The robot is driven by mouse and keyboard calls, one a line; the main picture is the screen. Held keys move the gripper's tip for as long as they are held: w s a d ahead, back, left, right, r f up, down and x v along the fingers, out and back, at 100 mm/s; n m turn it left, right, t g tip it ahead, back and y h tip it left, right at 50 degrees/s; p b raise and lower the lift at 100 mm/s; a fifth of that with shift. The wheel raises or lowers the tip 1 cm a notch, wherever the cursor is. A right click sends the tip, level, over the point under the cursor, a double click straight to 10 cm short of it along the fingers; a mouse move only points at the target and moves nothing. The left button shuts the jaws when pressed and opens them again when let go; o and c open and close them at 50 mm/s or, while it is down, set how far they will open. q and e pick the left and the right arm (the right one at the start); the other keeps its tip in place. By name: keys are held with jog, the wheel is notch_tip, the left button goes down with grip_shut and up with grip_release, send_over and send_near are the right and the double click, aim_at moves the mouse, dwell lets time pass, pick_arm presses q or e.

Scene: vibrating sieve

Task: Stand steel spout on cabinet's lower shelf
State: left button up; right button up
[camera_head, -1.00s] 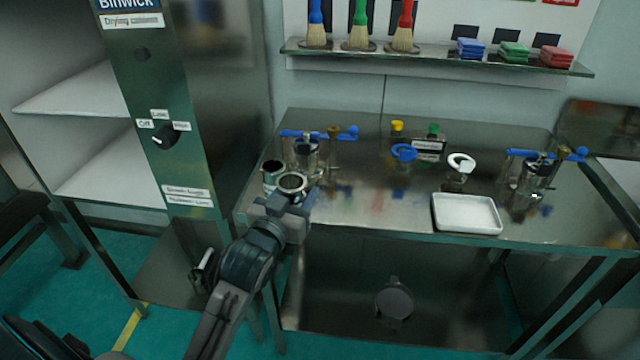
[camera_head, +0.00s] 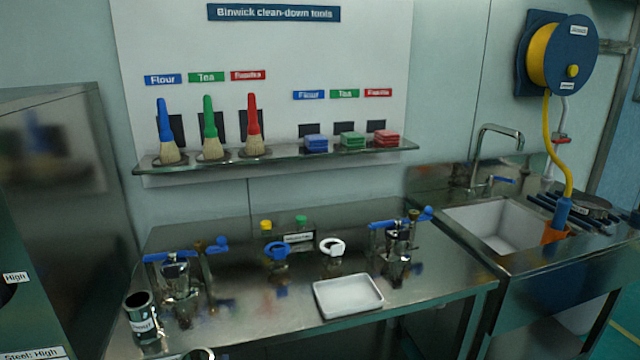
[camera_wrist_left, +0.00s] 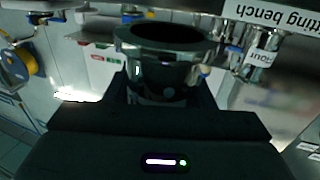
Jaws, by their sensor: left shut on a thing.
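A steel spout (camera_wrist_left: 165,65) with a wide flanged rim stands between the jaws of my left gripper (camera_wrist_left: 165,92) in the left wrist view. The gripper is shut on it. In the head view, only a bit of a round steel rim (camera_head: 200,354), apparently this spout, shows at the bottom edge, and the gripper itself is out of frame. The drying cabinet (camera_head: 50,180) is at the far left of the head view, with part of its control panel and a "High" label. Its shelves are out of view. My right gripper is not in view.
The steel bench (camera_head: 245,325) holds a labelled steel cylinder (camera_head: 143,318) near its left edge, two blue-handled fittings, a blue and a white ring piece, and a white tray (camera_head: 348,296). A brush shelf (camera_head: 290,158) hangs above. A sink (camera_head: 505,222) stands right.

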pick_arm(q)
jog(key=s+f, duration=0.4)
jog(key=f, duration=0.1)
jog(key=shift+s, duration=0.15)
jog(key=w+a+r+y, duration=0.1)
jog(key=w+a+r, duration=0.6)
jog(key=r, duration=0.3)
jog(key=shift+w+a+n, duration=0.3)
jog(key=shift+w+a, duration=0.05)
jog(key=shift+w, duration=0.45)
